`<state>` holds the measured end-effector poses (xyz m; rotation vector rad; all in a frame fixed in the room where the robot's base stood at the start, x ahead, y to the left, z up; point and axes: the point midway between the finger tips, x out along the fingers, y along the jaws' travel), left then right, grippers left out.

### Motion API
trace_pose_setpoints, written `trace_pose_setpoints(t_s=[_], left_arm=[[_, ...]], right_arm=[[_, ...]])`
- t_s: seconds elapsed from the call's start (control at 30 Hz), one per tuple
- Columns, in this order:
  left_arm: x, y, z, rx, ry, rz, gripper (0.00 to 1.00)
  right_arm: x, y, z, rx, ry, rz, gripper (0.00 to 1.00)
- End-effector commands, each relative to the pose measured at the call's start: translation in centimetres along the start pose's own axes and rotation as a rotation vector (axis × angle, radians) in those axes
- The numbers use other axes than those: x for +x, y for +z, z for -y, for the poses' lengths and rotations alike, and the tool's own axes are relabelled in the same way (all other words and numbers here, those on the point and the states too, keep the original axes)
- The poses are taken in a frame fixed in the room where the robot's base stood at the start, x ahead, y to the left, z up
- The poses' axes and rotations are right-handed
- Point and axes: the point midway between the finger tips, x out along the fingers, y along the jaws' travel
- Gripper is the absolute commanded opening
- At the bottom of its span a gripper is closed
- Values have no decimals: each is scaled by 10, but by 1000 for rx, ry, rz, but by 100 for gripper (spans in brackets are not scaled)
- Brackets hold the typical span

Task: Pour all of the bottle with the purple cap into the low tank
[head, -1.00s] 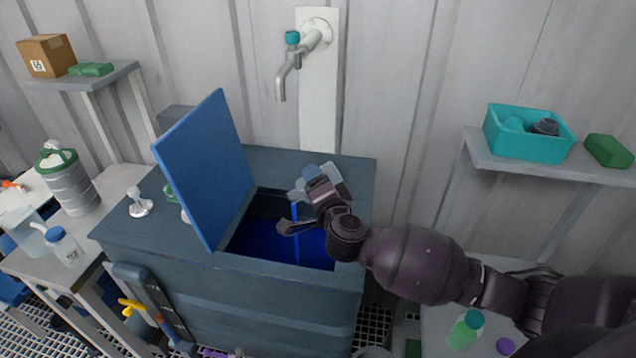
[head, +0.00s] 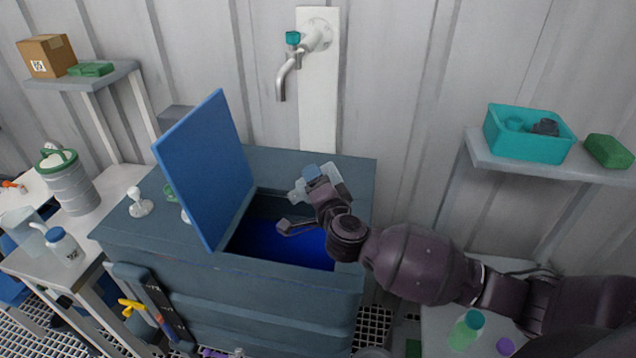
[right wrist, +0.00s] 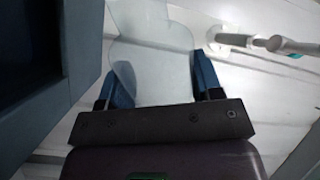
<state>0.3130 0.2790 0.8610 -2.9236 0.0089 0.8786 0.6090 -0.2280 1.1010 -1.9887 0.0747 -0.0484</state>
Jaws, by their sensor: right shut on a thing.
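The low tank (head: 290,297) is a dark blue chest with its blue lid (head: 205,170) raised. Bright blue liquid (head: 285,246) shows through its opening. My right gripper (head: 312,174) is shut on a clear bottle (head: 298,192) above the back right of the opening. The bottle is tilted and partly hidden by the gripper; no stream shows from it. In the right wrist view the pale see-through bottle (right wrist: 155,72) sits between my gripper's blue fingers (right wrist: 163,88), and no coloured liquid shows in it. A loose purple cap (head: 505,346) lies at lower right. My left gripper is out of view.
A tap (head: 287,75) hangs on the wall behind the tank. A green-capped bottle (head: 465,330) stands on the right table. A teal bin (head: 528,145) sits on the right shelf. A left bench (head: 110,190) holds a canister (head: 68,182) and a blue-capped bottle (head: 63,247).

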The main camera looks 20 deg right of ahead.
Motion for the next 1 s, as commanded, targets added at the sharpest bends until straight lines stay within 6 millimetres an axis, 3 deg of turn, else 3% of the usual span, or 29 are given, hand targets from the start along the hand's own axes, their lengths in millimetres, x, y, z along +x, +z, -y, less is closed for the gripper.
trace_pose_setpoints(t_s=[0.47,1.0], left_arm=[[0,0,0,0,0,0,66],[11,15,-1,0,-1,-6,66]], right_arm=[[0,0,-1,14,1,0,27],[0,2,-45,688,4,-1,27]])
